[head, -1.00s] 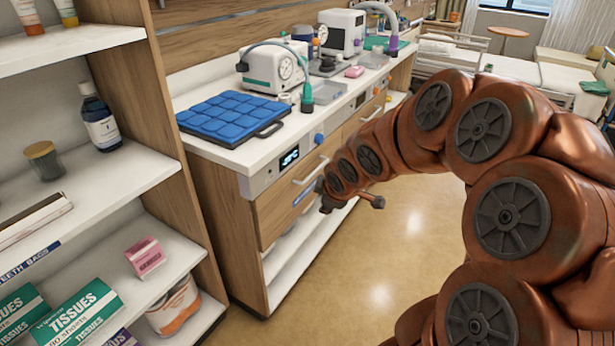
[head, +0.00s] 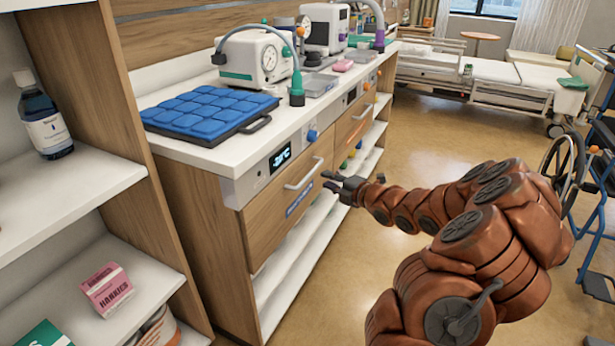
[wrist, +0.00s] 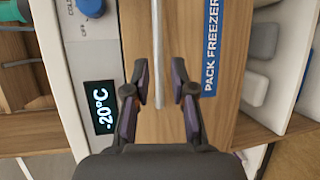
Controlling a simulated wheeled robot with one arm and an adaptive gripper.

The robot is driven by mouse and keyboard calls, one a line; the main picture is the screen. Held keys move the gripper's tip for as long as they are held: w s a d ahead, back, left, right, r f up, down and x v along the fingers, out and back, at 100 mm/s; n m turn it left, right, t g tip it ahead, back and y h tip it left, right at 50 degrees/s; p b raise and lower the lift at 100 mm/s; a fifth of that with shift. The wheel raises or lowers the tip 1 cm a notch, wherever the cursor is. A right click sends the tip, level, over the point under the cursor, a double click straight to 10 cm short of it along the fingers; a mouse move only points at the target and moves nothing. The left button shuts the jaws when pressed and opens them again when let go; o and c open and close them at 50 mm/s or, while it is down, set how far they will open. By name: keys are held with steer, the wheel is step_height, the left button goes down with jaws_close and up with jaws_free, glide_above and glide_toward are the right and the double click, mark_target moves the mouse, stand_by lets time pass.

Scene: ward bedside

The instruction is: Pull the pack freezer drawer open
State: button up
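The pack freezer drawer (head: 262,225) is a wooden front under the counter, and it looks shut. Its pale bar handle (head: 304,174) sits above a blue label (head: 299,199). In the wrist view the label (wrist: 212,50) reads PACK FREEZER, and the handle (wrist: 158,50) runs down between my fingers. My gripper (head: 328,181) is open just in front of the drawer, right of the handle. In the wrist view the two fingers of my gripper (wrist: 161,82) are apart, one on each side of the handle, and nothing is clamped. Whether they touch it I cannot tell.
A -20°C display (head: 280,158) and a blue knob (head: 312,135) sit above the drawer. A blue pack tray (head: 210,112) lies on the counter. A shelf unit (head: 100,200) stands at left. Open floor (head: 430,150) lies right of the counter; a wheelchair (head: 565,165) stands at far right.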

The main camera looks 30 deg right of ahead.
mark_target(310, 172)
steer(key=x, duration=0.2)
steer(key=a+x, duration=0.1)
steer(key=x, duration=0.2)
steer(key=shift+w+r, duration=0.1)
steer(key=shift+x, duration=1.5)
jaws_close()
